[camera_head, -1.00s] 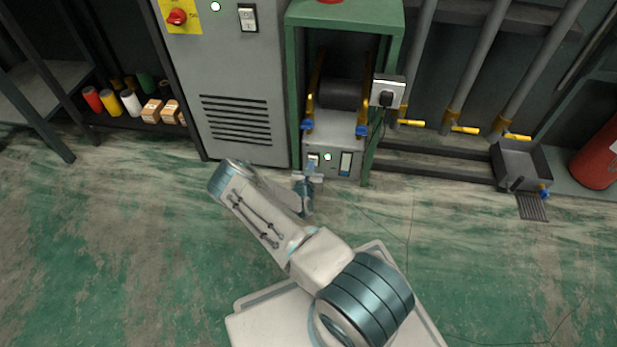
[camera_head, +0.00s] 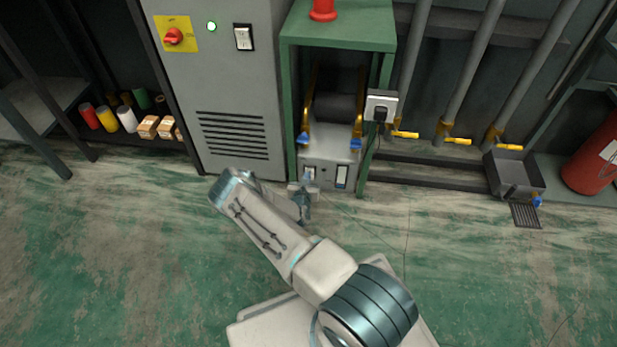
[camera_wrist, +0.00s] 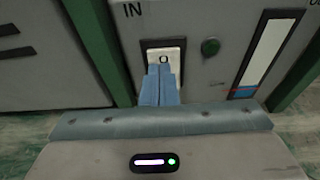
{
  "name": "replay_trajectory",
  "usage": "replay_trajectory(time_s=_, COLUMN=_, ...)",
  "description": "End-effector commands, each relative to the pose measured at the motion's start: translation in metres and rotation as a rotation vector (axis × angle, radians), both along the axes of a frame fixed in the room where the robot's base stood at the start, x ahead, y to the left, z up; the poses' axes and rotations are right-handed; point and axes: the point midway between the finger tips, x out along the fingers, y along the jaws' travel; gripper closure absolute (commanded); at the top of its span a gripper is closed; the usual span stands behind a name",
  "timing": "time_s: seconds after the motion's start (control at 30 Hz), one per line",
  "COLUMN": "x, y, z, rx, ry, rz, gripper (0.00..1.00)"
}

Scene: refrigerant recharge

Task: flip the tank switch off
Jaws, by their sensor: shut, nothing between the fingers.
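The tank unit (camera_head: 318,174) is a grey box low inside the green frame. Its switch (camera_wrist: 164,57) is a white rocker in a dark surround below the word IN, with an O mark on its upper part. The round green lamp (camera_wrist: 210,47) right of the switch looks dark. My gripper (camera_wrist: 160,72) is shut and empty, its blue fingertips right at the switch and covering its lower part. Whether they touch it I cannot tell. In the head view my gripper (camera_head: 304,188) is in front of the tank unit.
A grey cabinet (camera_head: 220,95) with a red knob, a lit lamp and another rocker switch stands left of the green frame (camera_head: 285,90). A black plug (camera_head: 380,113) sits in a socket on the frame's right post. The floor around my base is clear.

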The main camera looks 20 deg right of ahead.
Motion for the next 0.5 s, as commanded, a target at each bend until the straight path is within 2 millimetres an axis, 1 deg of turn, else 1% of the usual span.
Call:
replay_trajectory(time_s=0.17, x=-0.015, y=0.006, z=0.008, rx=0.0, ry=0.003, rz=-0.01, gripper=1.0)
replay_trajectory(time_s=0.27, x=-0.029, y=0.011, z=0.014, rx=-0.001, ry=0.005, rz=-0.018, gripper=1.0)
replay_trajectory(time_s=0.37, x=-0.047, y=0.023, z=0.025, rx=-0.002, ry=0.006, rz=-0.016, gripper=1.0)
replay_trajectory(time_s=0.5, x=-0.07, y=0.043, z=0.038, rx=-0.001, ry=0.004, rz=-0.008, gripper=1.0)
